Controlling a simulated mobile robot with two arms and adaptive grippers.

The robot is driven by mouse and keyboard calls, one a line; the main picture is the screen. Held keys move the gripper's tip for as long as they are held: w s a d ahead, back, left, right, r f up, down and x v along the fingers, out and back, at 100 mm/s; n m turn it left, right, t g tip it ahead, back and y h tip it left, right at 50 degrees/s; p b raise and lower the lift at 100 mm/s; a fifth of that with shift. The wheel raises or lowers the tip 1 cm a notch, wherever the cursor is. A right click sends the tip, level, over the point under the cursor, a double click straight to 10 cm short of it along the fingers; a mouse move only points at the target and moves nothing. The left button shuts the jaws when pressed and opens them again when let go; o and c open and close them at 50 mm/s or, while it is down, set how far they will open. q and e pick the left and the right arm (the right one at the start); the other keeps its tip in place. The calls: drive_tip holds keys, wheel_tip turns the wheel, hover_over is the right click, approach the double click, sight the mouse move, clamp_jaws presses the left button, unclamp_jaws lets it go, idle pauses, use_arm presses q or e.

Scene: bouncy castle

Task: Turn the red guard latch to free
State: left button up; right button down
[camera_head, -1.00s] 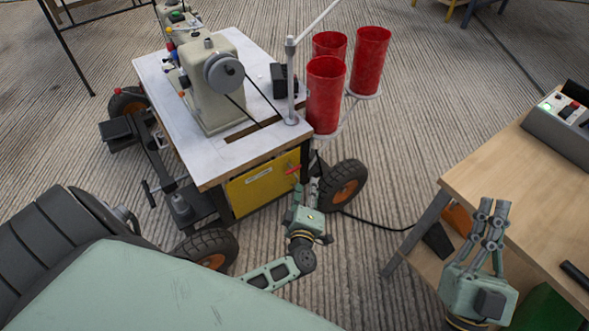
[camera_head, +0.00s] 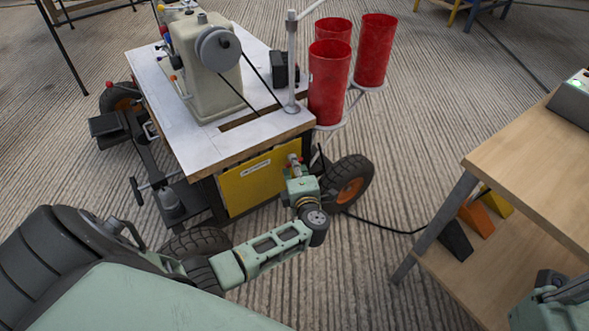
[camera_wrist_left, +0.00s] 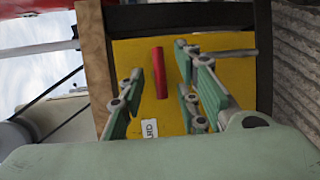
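The red guard latch (camera_wrist_left: 159,73) is a short red bar on the yellow guard panel (camera_wrist_left: 210,47) of the sewing-machine cart. The panel (camera_head: 262,182) also shows in the head view, where my left gripper (camera_head: 294,163) is in front of its right end and mostly hides the latch. In the left wrist view my left gripper (camera_wrist_left: 160,95) is open, with the latch between its fingers and gaps on both sides. Part of my right arm's end (camera_head: 550,302) shows at the lower right corner; its fingers cannot be made out.
The cart top (camera_head: 180,115) carries a sewing machine (camera_head: 207,75). Red cups (camera_head: 328,85) stand at its right corner, above a black wheel (camera_head: 347,184). A wooden table (camera_head: 535,150) stands at the right, with wedges on its lower shelf. A cable (camera_head: 385,225) crosses the floor between.

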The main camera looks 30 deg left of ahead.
use_arm(q)
drive_tip(key=shift+w+a, duration=0.2)
drive_tip(key=shift+w, duration=0.05)
clamp_jaws()
idle(0.4)
